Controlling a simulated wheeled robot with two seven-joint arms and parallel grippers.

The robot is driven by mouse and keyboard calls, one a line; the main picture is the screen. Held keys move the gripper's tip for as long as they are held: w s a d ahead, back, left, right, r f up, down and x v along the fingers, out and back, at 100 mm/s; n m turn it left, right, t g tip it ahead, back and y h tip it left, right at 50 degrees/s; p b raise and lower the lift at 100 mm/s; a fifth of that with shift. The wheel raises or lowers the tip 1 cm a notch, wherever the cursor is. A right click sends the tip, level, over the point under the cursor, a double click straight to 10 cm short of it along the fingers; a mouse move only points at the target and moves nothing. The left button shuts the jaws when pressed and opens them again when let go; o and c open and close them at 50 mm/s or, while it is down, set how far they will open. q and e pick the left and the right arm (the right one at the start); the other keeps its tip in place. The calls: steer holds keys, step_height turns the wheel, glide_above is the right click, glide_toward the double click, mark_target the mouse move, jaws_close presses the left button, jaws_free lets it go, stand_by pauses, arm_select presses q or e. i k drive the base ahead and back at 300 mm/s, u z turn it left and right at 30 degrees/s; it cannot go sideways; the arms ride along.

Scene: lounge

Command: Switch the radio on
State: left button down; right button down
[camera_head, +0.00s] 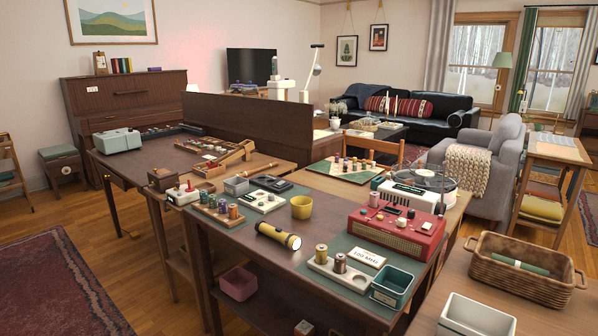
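A red radio-like box (397,231) with a pale front grille stands on the near table, right of the middle. Small knobs and dark parts show on its top; I cannot tell its switch setting. A white card (366,257) with small lettering that seems to read in MHz lies in front of it. A white device with dark slots (413,196) stands just behind, beside a clear-covered turntable. Neither of my grippers shows in the head view.
A yellow flashlight (278,236), a yellow cup (301,207), a tray with spools (337,273) and a teal bin (391,286) share the table. A wicker basket (522,270) and white bin (476,318) stand on the surface at right. Wooden floor is open at left.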

mark_target(427, 226)
steer(key=z, duration=0.35)
steer(key=k, duration=0.85)
steer(key=z, duration=0.6)
steer(key=k, duration=0.45)
steer(key=z, duration=0.6)
steer(key=i, duration=0.9)
steer(key=u, duration=0.7)
steer(key=i, duration=0.7)
steer(key=u, duration=0.65)
